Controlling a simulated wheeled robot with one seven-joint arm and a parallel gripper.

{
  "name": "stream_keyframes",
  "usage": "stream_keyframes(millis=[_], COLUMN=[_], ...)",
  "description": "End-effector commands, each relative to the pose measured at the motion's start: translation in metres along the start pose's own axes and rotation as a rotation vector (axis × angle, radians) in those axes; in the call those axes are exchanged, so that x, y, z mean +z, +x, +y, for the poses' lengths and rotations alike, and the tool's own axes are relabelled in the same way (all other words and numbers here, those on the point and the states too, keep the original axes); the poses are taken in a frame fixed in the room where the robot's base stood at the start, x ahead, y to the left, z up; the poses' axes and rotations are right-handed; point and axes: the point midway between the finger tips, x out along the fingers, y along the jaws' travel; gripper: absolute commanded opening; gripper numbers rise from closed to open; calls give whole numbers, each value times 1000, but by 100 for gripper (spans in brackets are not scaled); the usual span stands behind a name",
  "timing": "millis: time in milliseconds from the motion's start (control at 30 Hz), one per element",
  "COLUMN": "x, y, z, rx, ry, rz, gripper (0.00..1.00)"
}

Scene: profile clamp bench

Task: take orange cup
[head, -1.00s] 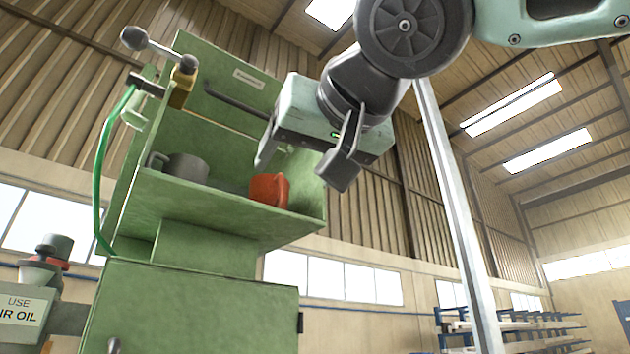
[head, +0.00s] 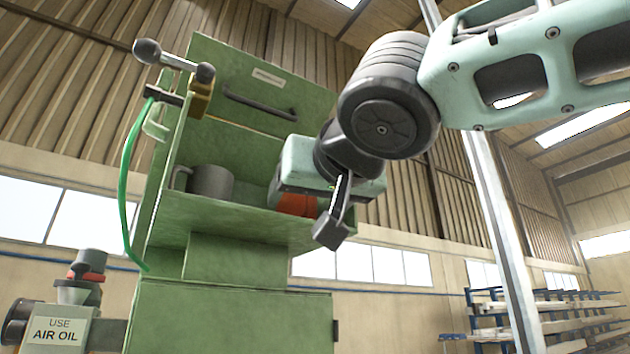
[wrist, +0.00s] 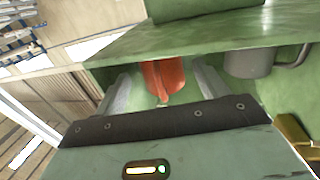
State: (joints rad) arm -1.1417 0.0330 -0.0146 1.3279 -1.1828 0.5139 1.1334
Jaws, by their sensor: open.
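The orange cup (head: 297,204) stands on the green machine's shelf (head: 240,222), toward its right end, partly hidden behind my gripper in the head view. In the wrist view the orange cup (wrist: 163,78) lies ahead, between the two fingers and beyond the palm edge. My gripper (wrist: 160,90) is open, one finger on each side of the cup in that view. In the head view my gripper (head: 305,215) is at the shelf opening; only its near finger shows clearly. I cannot tell whether either finger touches the cup.
A grey cup (head: 212,182) stands on the same shelf to the left; it also shows in the wrist view (wrist: 248,64). A lever with a green hose (head: 128,180) is on the machine's left side. A pale post (head: 500,240) and a rack (head: 550,315) are at right.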

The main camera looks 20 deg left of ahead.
Motion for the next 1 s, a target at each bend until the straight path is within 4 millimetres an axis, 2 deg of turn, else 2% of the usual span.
stream_keyframes(millis=[500, 1000], x=[0, 0], y=[36, 42], z=[0, 0], rx=[1, 0], ry=[-1, -1], rz=[0, 0], gripper=[73, 73])
